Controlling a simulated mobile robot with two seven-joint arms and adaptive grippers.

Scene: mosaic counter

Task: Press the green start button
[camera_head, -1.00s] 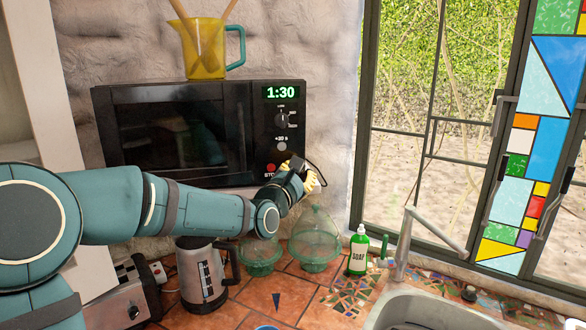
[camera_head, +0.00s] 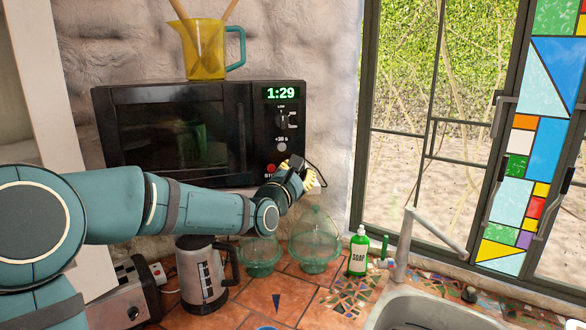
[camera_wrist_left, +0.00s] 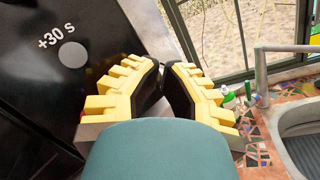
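The black microwave (camera_head: 180,130) stands at the back against the wall. Its green display (camera_head: 281,93) reads 1:29. The grey +30 s button (camera_head: 281,146) shows, and it also appears in the left wrist view (camera_wrist_left: 73,54). The red stop button (camera_head: 271,168) is partly visible beside my gripper. The green start button is hidden behind my left gripper. My left gripper (camera_head: 300,165) is at the lower right of the control panel, its yellow fingers brought together at the tips with nothing between them. I cannot tell whether it touches the panel. My right gripper is out of view.
A yellow jug (camera_head: 203,50) stands on the microwave. Below my left arm are a kettle (camera_head: 205,280), a toaster (camera_head: 118,305) and glass domes (camera_head: 315,240). A green soap bottle (camera_head: 358,252) stands near the sink (camera_head: 420,308) and tap (camera_head: 402,245).

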